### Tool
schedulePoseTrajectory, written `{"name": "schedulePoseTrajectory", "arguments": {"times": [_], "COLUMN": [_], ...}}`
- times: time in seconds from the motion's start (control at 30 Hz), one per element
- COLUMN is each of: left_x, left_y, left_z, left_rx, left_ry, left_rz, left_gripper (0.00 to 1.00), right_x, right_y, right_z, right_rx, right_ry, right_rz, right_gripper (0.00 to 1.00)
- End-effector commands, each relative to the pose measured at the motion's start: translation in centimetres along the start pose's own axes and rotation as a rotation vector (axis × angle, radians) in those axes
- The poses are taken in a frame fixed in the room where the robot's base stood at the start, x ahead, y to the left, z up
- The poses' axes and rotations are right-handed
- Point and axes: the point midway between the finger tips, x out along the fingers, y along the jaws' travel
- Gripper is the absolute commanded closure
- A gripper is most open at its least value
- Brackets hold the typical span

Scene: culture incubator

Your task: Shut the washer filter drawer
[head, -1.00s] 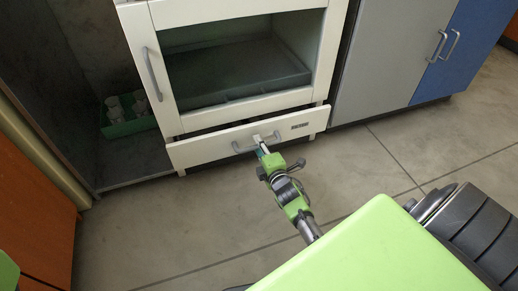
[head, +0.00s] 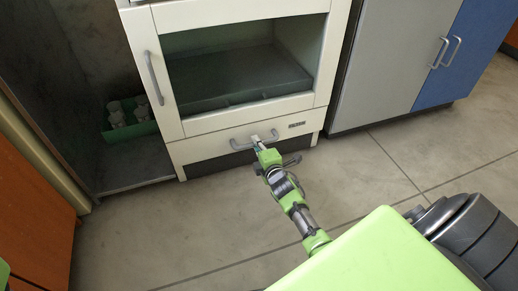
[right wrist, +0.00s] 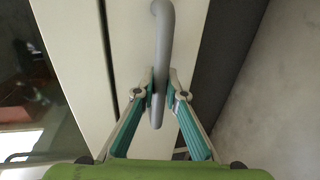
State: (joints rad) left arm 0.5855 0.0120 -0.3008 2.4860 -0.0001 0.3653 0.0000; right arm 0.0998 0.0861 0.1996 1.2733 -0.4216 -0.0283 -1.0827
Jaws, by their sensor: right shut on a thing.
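The washer filter drawer (head: 210,149) is the low white panel under the washer's glass door. Its front now looks flush with the washer's body; in the right wrist view only a narrow dark seam shows beside the drawer front (right wrist: 135,30). Its grey bar handle (head: 237,147) also shows in the right wrist view (right wrist: 163,35). My right gripper (head: 262,145) is at the handle. In the right wrist view its teal-padded fingers (right wrist: 161,78) are on either side of the bar, shut on it. My left gripper is not in view.
The white washer (head: 240,119) has a closed glass door with its own upright handle (head: 154,77). A green tray (head: 130,128) with white items stands in the dark bay to the left. Grey and blue cabinets (head: 390,60) stand right. The floor in front is clear.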

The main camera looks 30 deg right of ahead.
Motion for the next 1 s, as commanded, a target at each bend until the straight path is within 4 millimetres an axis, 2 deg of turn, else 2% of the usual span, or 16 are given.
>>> {"name": "schedulePoseTrajectory", "arguments": {"times": [0.23, 0.27, 0.3, 0.73, 0.87, 1.0], "left_x": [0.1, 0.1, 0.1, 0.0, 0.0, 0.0], "left_y": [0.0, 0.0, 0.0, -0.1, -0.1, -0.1], "left_z": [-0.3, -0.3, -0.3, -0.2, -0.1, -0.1], "left_rx": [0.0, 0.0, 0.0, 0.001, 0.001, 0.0], "left_ry": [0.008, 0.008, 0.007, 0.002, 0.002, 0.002], "left_rz": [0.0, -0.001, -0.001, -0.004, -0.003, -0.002], "left_gripper": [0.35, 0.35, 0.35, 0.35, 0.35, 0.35], "right_x": [0.3, 0.3, 0.3, 0.1, -0.1, -0.6], "right_y": [0.4, 0.4, 0.4, 0.8, 2.2, 4.9], "right_z": [0.2, 0.2, 0.2, 0.2, 0.2, 0.2], "right_rx": [0.0, 0.0, 0.0, -0.002, -0.003, -0.004], "right_ry": [-0.004, -0.005, -0.005, -0.003, -0.002, -0.001], "right_rz": [0.004, 0.004, 0.004, 0.005, 0.006, 0.014], "right_gripper": [1.0, 0.81, 0.72, 0.72, 0.72, 0.72]}}
